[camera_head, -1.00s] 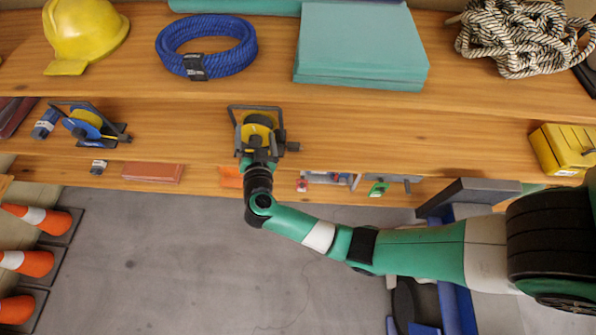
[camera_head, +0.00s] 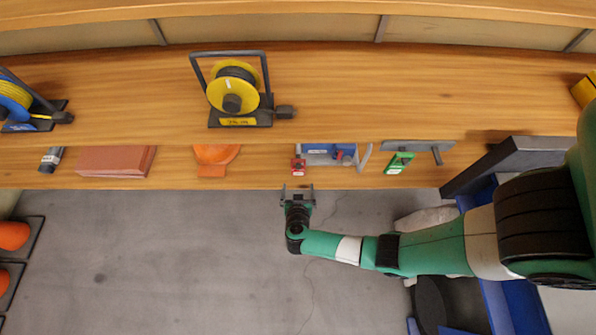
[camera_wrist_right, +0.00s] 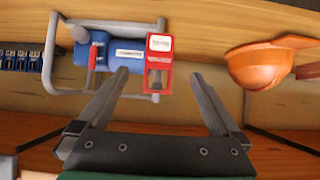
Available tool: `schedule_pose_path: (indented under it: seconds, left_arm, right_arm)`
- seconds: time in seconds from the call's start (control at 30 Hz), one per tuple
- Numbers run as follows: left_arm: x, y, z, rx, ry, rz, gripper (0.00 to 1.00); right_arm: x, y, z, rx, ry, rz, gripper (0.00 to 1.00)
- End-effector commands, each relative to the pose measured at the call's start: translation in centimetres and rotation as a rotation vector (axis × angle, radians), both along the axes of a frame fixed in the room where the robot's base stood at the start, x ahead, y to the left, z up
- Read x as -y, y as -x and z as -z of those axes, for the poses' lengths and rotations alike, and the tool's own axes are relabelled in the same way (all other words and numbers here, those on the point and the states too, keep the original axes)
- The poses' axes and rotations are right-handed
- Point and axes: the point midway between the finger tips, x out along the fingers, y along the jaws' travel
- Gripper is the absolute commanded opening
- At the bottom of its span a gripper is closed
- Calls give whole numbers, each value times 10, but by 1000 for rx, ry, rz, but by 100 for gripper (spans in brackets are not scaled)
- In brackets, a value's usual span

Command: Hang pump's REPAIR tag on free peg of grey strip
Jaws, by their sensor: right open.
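The blue pump (camera_head: 343,152) sits in a grey frame on the lower shelf in the head view, and also shows in the right wrist view (camera_wrist_right: 128,52). A red tag (camera_head: 298,166) with a white label is at its left end; in the right wrist view the tag (camera_wrist_right: 153,84) shows between my fingers. The grey strip (camera_head: 408,146) is to the right, with a green tag (camera_head: 398,164) on its left part and a bare peg (camera_head: 437,155) at its right. My right gripper (camera_head: 297,187) is open and empty, just in front of the red tag. My left gripper is out of view.
An orange hard hat (camera_head: 215,154) and a brown-red block (camera_head: 117,161) lie left of the pump on the lower shelf. The upper shelf (camera_head: 340,100) overhangs and carries a yellow cable reel (camera_head: 232,95). The floor in front is open.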

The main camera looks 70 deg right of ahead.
Motion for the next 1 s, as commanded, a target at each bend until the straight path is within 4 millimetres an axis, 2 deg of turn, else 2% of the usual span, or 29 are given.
schedule_pose_path:
  seconds: [0.2, 0.57, 0.8, 1.0]
  left_arm:
    - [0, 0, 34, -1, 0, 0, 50]
    - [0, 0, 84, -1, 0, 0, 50]
    - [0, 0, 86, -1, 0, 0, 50]
    - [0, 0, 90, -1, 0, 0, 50]
  right_arm:
    - [21, -8, 23, 3, 1, 4, 100]
    - [58, -24, 50, 4, 2, 3, 100]
    - [82, -34, 62, 0, 1, 2, 100]
    - [93, -38, 69, 0, 1, 1, 100]
